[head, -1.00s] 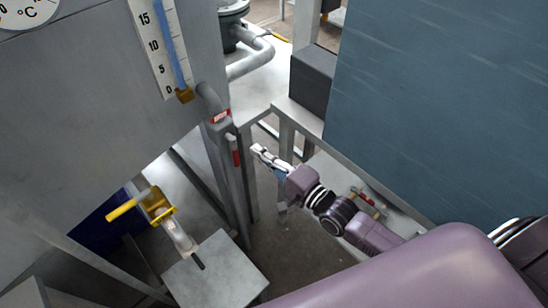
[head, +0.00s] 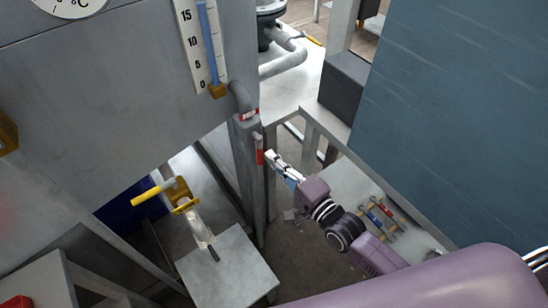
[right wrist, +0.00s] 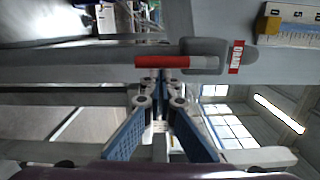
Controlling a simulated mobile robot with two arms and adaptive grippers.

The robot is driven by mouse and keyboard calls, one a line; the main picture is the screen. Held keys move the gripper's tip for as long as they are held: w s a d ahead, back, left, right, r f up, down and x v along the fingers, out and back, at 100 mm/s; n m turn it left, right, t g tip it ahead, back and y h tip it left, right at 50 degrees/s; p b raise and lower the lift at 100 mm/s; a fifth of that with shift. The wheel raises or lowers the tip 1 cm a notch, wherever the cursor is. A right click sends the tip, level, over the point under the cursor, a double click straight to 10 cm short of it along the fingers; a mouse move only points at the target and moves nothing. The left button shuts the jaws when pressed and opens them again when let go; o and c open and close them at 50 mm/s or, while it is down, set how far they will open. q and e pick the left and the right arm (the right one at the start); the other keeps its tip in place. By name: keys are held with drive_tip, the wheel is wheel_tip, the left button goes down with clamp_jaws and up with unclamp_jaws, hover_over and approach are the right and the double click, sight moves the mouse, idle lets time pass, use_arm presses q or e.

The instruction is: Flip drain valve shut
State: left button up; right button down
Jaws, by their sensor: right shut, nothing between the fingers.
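The drain valve (head: 247,122) is a grey fitting with a red-and-white label, on a pipe coming from the grey tank. Its red-sleeved lever (head: 259,150) hangs down along the post. In the right wrist view the red lever (right wrist: 160,61) lies sideways across the picture, beside the label (right wrist: 236,57), which seems to read DRAIN. My right gripper (head: 270,156) is shut and empty, its tips just right of the lever. In the right wrist view its fingertips (right wrist: 160,84) are right by the lever; I cannot tell whether they touch. My left gripper is not in view.
A yellow-handled valve (head: 178,190) with a clear outlet is at the lower left, above a metal platform (head: 240,268). A scale gauge (head: 200,45) is on the tank. A blue-grey panel (head: 450,110) and a shelf with tools (head: 380,218) lie to the right.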

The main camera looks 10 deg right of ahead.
drive_tip(key=shift+s+a+m, duration=0.1)
drive_tip(key=shift+a+m, duration=0.1)
drive_tip(key=shift+m, duration=0.2)
drive_tip(key=a+m, duration=0.2)
drive_tip(key=m, duration=0.1)
drive_tip(key=shift+s+f, duration=0.15)
drive_tip(key=shift+s, duration=0.25)
drive_tip(key=s+a+r+m, duration=0.2)
drive_tip(key=a+r+m, duration=0.3)
drive_tip(key=m, duration=0.9)
drive_tip(key=shift+s+a+m+t+h, duration=0.15)
drive_tip(key=shift+a+m+t+h, duration=0.15)
drive_tip(key=shift+a+t, duration=0.1)
